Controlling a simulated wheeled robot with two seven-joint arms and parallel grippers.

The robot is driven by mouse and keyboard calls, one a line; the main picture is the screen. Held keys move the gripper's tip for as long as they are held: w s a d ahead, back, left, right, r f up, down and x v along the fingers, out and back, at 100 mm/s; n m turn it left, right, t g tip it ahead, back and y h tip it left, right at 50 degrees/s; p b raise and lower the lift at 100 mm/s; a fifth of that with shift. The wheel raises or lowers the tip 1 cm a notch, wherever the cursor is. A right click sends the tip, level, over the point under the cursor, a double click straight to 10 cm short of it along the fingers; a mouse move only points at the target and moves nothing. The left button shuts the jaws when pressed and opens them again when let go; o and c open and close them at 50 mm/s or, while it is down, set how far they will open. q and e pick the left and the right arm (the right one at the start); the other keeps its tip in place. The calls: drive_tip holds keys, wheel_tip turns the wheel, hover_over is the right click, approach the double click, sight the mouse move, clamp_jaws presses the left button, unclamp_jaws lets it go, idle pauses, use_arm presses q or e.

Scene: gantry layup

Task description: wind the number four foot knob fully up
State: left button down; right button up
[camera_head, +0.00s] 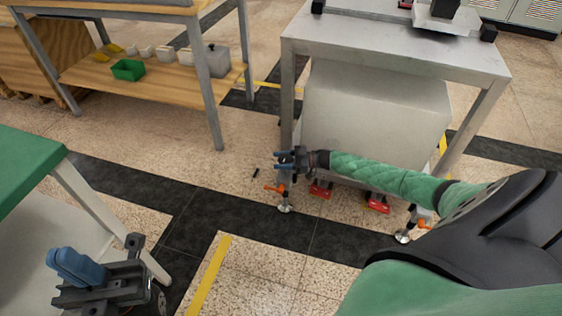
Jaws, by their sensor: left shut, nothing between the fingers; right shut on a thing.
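The grey metal table (400,45) stands at the upper right on legs with levelling feet. Its near left foot (285,208) has an orange knob (274,188) beside its stem. Another foot (403,237) with an orange knob (423,224) is at the near right. I cannot read a number on either. My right gripper (281,160) reaches in from the right to the bottom of the near left leg, just above the orange knob. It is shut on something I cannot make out. My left gripper (76,267) is shut and empty at the lower left.
Red parts (320,190) sit low under the grey cabinet (375,115), between the feet. A green-topped table (25,165) is near my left gripper. A wooden bench (150,85) with a green bin (128,70) stands behind.

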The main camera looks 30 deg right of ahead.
idle(0.4)
drive_tip(key=o, duration=1)
drive_tip(key=shift+p+v, duration=0.35)
drive_tip(key=shift+v, duration=3.55)
